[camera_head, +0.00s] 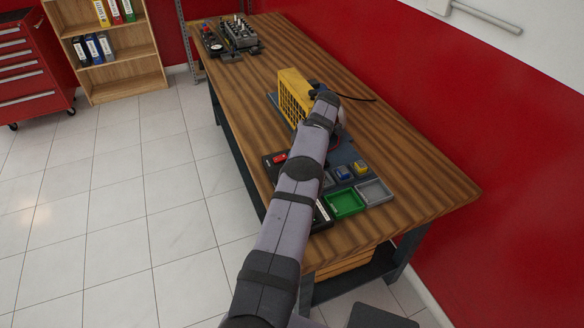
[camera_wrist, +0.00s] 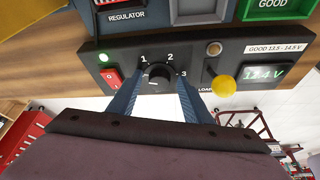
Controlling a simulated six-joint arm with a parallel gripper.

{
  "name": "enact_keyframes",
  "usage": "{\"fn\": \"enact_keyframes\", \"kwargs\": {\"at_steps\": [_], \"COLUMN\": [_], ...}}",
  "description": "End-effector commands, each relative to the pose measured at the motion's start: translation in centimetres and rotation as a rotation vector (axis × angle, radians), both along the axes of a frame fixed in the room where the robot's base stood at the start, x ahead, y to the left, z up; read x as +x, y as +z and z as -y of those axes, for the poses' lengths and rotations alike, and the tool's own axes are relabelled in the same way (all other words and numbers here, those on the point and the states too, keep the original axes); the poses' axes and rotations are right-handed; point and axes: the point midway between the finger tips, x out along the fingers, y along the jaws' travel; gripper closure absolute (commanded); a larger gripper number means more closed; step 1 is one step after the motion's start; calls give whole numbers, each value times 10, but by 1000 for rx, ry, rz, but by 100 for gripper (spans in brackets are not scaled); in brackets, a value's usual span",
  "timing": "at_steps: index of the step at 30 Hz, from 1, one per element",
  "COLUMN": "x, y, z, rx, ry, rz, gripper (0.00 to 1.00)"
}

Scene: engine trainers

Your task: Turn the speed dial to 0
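The black speed dial (camera_wrist: 158,74) sits on a dark control panel in the wrist view. The numbers 1, 2 and 3 show around its far side. A short pale mark shows on the dial's near side; I cannot read a 0 there. My gripper (camera_wrist: 161,82) has one blue finger on each side of the dial. The fingers stand apart with the dial between them; I cannot tell whether they press on it. In the head view my arm covers the dial, and the panel (camera_head: 274,160) shows only in part.
A red rocker switch (camera_wrist: 111,78) and a lit green lamp (camera_wrist: 103,57) lie left of the dial. A yellow-knobbed lever (camera_wrist: 223,85) and a voltage display (camera_wrist: 263,75) lie right. A green tray (camera_head: 345,204) and grey tray (camera_head: 374,192) stand on the workbench (camera_head: 420,175), near a yellow cage (camera_head: 293,95).

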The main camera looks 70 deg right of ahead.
Motion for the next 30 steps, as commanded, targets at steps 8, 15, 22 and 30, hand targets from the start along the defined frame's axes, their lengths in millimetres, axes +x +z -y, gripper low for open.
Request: {"fn": "enact_keyframes", "kwargs": {"at_steps": [8,15,22,30], "x": [1,1,1,1], "y": [3,20,64,91], "z": [1,2,1,0], "rx": [-4,-7,-4,-3], "ry": [0,-1,-1,0], "rz": [2,3,2,2], "gripper": [55,55,55,55]}}
